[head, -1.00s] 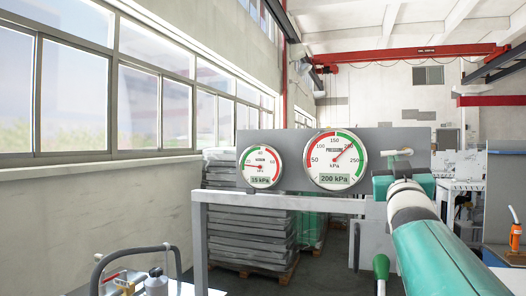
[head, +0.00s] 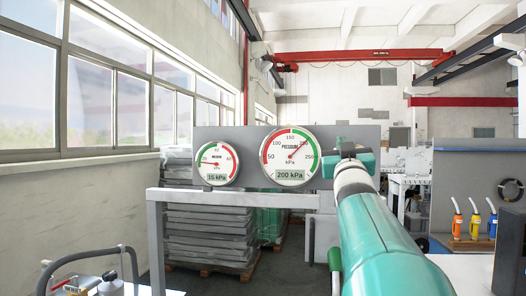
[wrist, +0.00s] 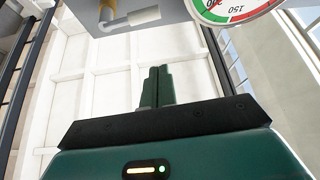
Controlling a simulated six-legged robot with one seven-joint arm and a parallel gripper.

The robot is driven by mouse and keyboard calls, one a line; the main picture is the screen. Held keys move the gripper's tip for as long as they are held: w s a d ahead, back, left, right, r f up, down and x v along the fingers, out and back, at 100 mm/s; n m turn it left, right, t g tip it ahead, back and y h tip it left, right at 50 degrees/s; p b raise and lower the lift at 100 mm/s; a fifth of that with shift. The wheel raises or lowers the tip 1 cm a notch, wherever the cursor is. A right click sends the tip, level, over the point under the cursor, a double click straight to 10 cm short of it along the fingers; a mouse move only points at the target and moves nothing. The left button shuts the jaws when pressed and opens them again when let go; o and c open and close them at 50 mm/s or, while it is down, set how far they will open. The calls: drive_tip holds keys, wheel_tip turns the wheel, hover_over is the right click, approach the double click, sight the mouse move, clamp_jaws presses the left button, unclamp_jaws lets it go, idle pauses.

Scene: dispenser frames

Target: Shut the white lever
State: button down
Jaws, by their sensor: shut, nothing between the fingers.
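The white lever (wrist: 135,18) shows at the top of the wrist view, with a white arm and a brass-coloured fitting on the grey panel (head: 228,138). In the head view my gripper (head: 348,150) and forearm cover the place where the lever sits. In the wrist view my gripper's two green fingers (wrist: 157,72) are together with nothing between them. The fingertips are a short way from the lever in the picture, with a visible gap.
A large pressure gauge (head: 290,156) reading 200 kPa and a smaller gauge (head: 217,162) reading 15 kPa are on the panel. A grey frame (head: 230,198) stands below. Coloured bottles (head: 474,222) stand on a bench at right. A green-handled lever (head: 335,258) is low, beside my arm.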

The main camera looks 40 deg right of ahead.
drive_tip(key=w+d, duration=0.4)
drive_tip(key=shift+d+f, duration=0.35)
drive_tip(key=shift+f, duration=0.05)
idle(0.4)
